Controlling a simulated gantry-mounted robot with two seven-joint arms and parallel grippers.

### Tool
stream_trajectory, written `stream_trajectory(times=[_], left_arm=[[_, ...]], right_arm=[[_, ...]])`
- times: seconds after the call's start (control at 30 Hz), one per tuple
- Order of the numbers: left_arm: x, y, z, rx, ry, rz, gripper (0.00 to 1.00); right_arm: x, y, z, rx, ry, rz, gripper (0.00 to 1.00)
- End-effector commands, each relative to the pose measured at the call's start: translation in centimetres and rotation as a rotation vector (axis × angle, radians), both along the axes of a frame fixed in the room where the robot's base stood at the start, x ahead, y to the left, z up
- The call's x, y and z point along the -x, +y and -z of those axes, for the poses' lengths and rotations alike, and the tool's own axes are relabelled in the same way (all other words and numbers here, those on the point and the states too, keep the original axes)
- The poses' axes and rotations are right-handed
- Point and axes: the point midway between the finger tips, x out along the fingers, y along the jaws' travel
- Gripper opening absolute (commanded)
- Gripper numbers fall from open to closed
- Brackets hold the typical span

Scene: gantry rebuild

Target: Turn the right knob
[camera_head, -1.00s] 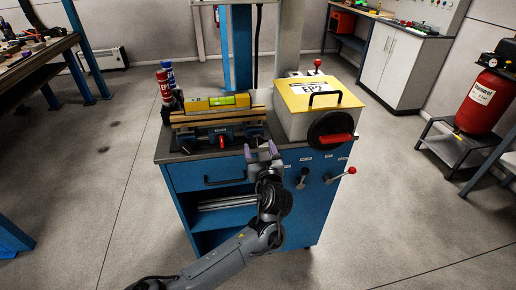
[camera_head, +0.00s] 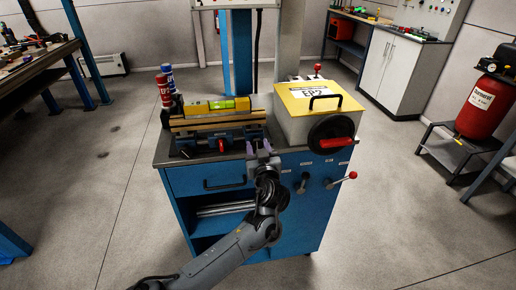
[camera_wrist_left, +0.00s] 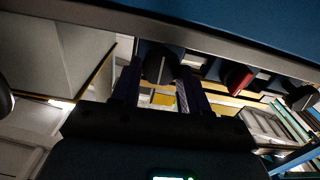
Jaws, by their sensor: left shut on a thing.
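The right knob (camera_wrist_left: 160,65) is a dark round dial with a pale line across its face. In the left wrist view it sits between the two dark fingers of my left gripper (camera_wrist_left: 157,90), which is shut on it. In the head view my left gripper (camera_head: 260,148) is at the front right of the blue vise-like fixture (camera_head: 238,133), and its purple fingertips hide the right knob. A red middle knob (camera_head: 221,145) is to its left and also shows in the left wrist view (camera_wrist_left: 238,78). My right gripper is not in view.
Beside the fixture stands a grey box with a yellow lid (camera_head: 318,95) and a black handwheel (camera_head: 331,133). Two levers (camera_head: 303,183) (camera_head: 342,180) stick out of the blue cabinet front. A yellow level (camera_head: 215,105) lies on the fixture. Spray cans (camera_head: 163,90) stand at the left.

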Motion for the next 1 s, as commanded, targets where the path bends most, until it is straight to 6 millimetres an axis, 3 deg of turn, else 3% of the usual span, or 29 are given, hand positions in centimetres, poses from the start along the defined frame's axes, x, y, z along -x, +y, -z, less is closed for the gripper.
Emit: stream_trajectory(times=[0.27, 0.6, 1.0], left_arm=[[0.0, -0.2, -0.2, -0.049, 0.013, 0.003, 0.14], [0.0, -0.2, -0.2, -0.371, 0.07, -0.001, 0.14], [0.0, -0.2, 0.2, -0.491, 0.089, -0.001, 0.14]], right_arm=[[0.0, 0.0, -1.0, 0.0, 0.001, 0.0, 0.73], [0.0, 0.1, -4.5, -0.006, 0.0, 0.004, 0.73], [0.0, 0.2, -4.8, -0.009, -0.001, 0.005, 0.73]])
